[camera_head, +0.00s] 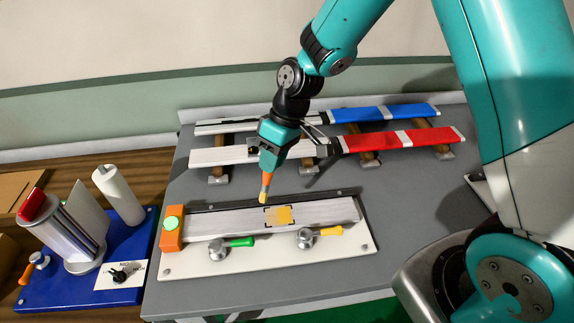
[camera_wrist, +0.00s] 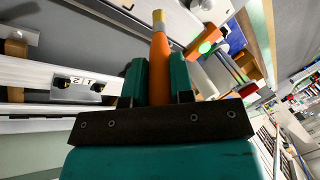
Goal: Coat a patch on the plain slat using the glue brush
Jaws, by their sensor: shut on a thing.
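My gripper (camera_head: 268,160) is shut on the glue brush (camera_head: 266,185), which has an orange handle and a pale yellow tip. In the wrist view the brush handle (camera_wrist: 160,55) stands between the two teal fingers. The plain slat (camera_head: 333,211), a silver-grey bar, lies in the fixture on the table. A patch (camera_head: 280,215) with dark corner marks near its middle has a yellow-orange coat over much of it. The brush tip is up and left of the patch in the head view. Whether it touches the slat I cannot tell.
The white fixture plate (camera_head: 200,270) carries an orange stop (camera_head: 172,240) and clamps with green (camera_head: 240,242) and yellow (camera_head: 330,231) handles. Behind lie slats with red (camera_head: 395,140) and blue (camera_head: 375,114) sections on supports. A blue board (camera_head: 60,285) with a dispenser stands at left.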

